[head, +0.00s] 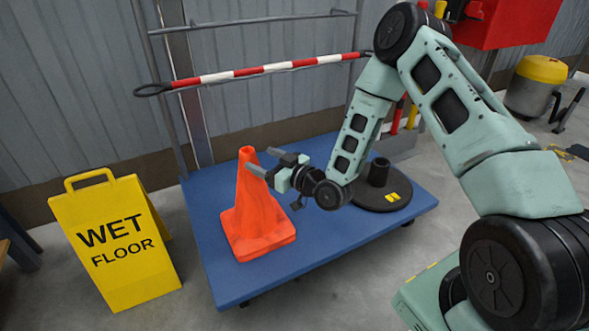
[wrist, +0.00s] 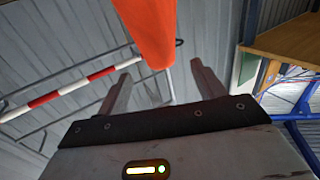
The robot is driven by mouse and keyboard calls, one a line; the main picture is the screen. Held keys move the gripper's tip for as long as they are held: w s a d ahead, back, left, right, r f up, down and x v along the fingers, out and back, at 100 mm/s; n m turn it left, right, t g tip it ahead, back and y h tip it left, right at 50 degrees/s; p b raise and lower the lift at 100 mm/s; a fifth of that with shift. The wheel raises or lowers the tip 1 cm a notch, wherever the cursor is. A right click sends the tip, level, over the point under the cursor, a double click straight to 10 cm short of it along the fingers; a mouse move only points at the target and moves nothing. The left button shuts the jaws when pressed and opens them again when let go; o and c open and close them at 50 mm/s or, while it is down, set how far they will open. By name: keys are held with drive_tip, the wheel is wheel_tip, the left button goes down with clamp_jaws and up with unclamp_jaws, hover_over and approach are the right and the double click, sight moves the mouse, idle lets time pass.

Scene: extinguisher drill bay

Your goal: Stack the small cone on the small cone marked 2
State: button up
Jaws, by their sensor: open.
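One orange cone (head: 258,215) stands upright on the blue deck of a cart (head: 330,243) in the head view. No number shows on it, and I see no second cone. My gripper (head: 266,161) is at the right of the cone's upper part, with its fingers pointing left toward it. In the wrist view my gripper (wrist: 160,78) has its two fingers spread with nothing held. Orange cone surface (wrist: 150,30) fills the top middle of that view, around the gap beyond the fingertips. I cannot tell whether the fingers touch it.
A black round base with a short post (head: 378,172) stands on the deck's right part. A red-and-white bar (head: 265,69) crosses the cart's rear frame. A yellow wet floor sign (head: 112,240) stands left of the cart. A wooden top (wrist: 290,42) shows in the wrist view.

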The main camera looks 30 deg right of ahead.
drive_tip(key=p+v, duration=0.2)
drive_tip(key=v, duration=0.9)
drive_tip(key=s+a+r+n+g+h, duration=0.1)
drive_tip(key=a+r+n+g, duration=0.1)
drive_tip(key=a+g, duration=0.35)
drive_tip(key=s+a+r+n+g+h, duration=0.1)
drive_tip(key=s+a+r+n+g, duration=0.1)
drive_tip(key=a+g, duration=0.3)
drive_tip(key=s+a+r+g+h, duration=0.15)
drive_tip(key=s+r, duration=0.25)
drive_tip(key=s, duration=0.4)
drive_tip(key=s+a+r+m+g+h, duration=0.1)
drive_tip(key=s+r+g+h, duration=0.15)
drive_tip(key=s, duration=0.45)
drive_tip(key=s+a+r+g+h, duration=0.15)
drive_tip(key=s+r, duration=0.25)
drive_tip(key=s, duration=0.4)
wheel_tip(320, 180, up, 37)
drive_tip(key=p, duration=3.6)
drive_tip(key=shift+s+d+m, duration=0.2)
drive_tip(key=shift+s+m, duration=0.1)
drive_tip(key=shift+s, duration=0.1)
drive_tip(key=shift+f, duration=0.1)
